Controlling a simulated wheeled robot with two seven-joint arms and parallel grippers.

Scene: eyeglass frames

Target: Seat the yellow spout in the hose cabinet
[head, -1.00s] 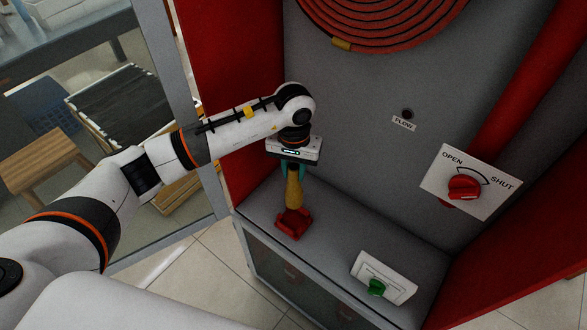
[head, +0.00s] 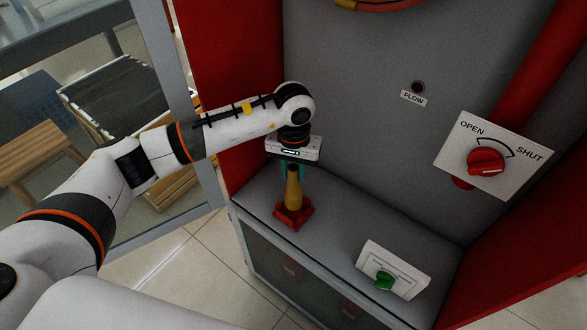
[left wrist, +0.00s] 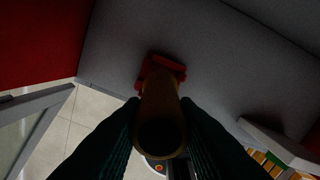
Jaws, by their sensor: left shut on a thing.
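The yellow spout (head: 293,190) is upright in my left gripper (head: 291,171), whose fingers are shut around its upper part. Its lower end meets the red holder (head: 293,215) on the grey shelf (head: 335,225) of the hose cabinet (head: 350,110). I cannot tell whether it stands inside the holder or just above it. In the left wrist view the spout (left wrist: 160,110) is seen end-on between the dark fingers, with the red holder (left wrist: 178,66) partly hidden behind it. My right gripper is not in view.
A white box with a green knob (head: 385,281) sits on the shelf to the right. The back wall carries a FLOW label (head: 413,99) with a dark hole above it, and an OPEN/SHUT plate with a red knob (head: 486,162). The red left wall (head: 215,80) stands close to my arm.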

